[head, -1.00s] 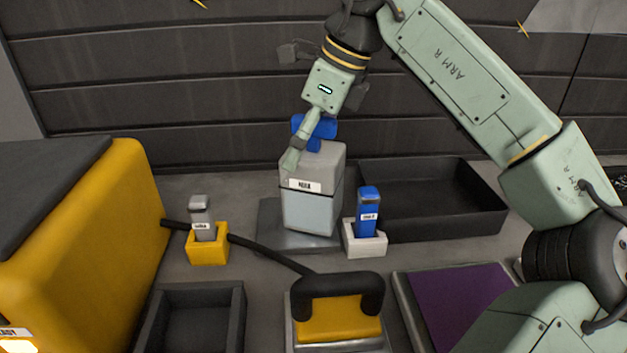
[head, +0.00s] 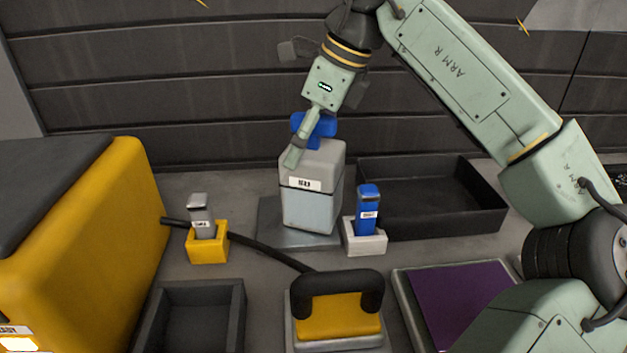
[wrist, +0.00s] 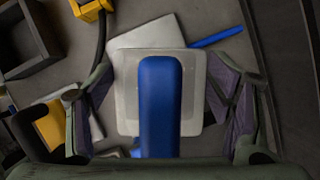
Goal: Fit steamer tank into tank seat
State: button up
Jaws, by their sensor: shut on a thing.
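The steamer tank (head: 312,203) is a pale grey box with a darker grey upper part, a small white label and a blue handle (head: 318,128) on top. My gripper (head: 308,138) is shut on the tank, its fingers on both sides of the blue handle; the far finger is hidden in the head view. In the wrist view the handle (wrist: 160,105) lies between the fingers, over the tank top (wrist: 194,100). The tank stands upright over a flat grey plate (head: 271,232), perhaps its seat, turned relative to the tank. I cannot tell whether they touch.
A blue bottle (head: 368,208) in a white holder (head: 366,243) stands close right of the tank. A grey bottle (head: 200,215) in a yellow holder (head: 208,250) is left. A black tray (head: 480,215) lies behind right. A hose (head: 262,248) runs to a yellow, black-handled tool (head: 338,318) in front.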

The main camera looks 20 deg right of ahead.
jog(key=c, duration=0.6)
jog(key=shift+c, duration=0.6)
jog(key=shift+r, duration=0.1)
